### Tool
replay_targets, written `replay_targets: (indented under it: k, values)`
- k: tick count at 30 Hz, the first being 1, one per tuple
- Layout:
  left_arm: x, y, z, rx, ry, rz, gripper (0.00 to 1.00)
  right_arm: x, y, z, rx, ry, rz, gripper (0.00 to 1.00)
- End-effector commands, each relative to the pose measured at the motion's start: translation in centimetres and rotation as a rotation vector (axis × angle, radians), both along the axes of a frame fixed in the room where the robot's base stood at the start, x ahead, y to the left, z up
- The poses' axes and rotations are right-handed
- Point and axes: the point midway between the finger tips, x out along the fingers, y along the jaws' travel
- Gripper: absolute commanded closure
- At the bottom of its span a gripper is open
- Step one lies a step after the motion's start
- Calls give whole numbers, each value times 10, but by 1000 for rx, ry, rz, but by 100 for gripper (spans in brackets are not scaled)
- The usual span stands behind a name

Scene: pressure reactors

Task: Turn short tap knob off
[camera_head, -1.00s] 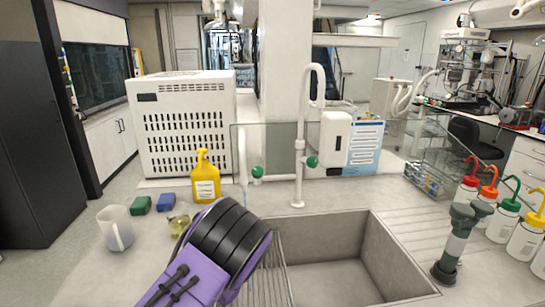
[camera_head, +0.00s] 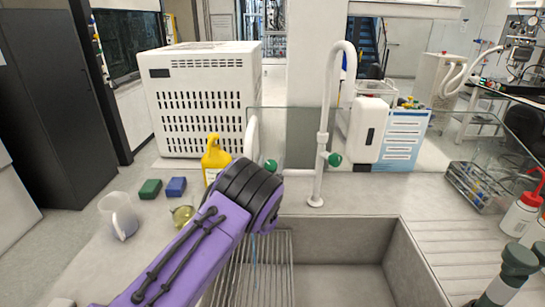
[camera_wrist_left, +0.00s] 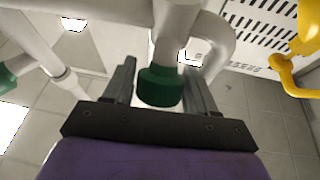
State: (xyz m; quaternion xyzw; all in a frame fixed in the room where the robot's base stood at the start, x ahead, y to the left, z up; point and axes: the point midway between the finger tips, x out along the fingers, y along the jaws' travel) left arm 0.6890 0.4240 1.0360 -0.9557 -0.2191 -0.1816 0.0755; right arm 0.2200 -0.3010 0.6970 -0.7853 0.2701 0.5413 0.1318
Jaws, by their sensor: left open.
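The short tap (camera_head: 251,132) is a white curved pipe behind the sink, with a green knob (camera_head: 270,165) on its right. My purple left arm reaches in from the lower left and ends just in front of this tap; its fingers are hidden in the head view. In the left wrist view my left gripper (camera_wrist_left: 160,82) is open, with one finger on each side of the green knob (camera_wrist_left: 160,88). I cannot tell whether the fingers touch it. A thin bluish streak (camera_head: 254,265) hangs over the sink. My right gripper is out of view.
A tall white tap (camera_head: 323,140) with its own green knob (camera_head: 335,159) stands close to the right. The sink (camera_head: 345,285) lies in front. A yellow bottle (camera_head: 214,157) stands left of the short tap, and a beaker (camera_head: 118,216) is at the left.

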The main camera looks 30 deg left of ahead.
Motion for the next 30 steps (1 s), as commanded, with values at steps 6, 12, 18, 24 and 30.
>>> replay_targets:
  k: [6, 12, 18, 24, 30]
  values:
    - [12, 5, 5, 1, 2, 0, 43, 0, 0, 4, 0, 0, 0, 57]
    - [12, 5, 5, 0, 1, -1, 50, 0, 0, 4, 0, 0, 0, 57]
    - [12, 4, 4, 1, 2, -1, 80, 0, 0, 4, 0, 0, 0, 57]
    - [12, 4, 3, 15, 10, -22, 80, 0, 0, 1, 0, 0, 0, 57]
    - [12, 3, 1, 63, 40, -97, 80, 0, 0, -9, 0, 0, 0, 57]
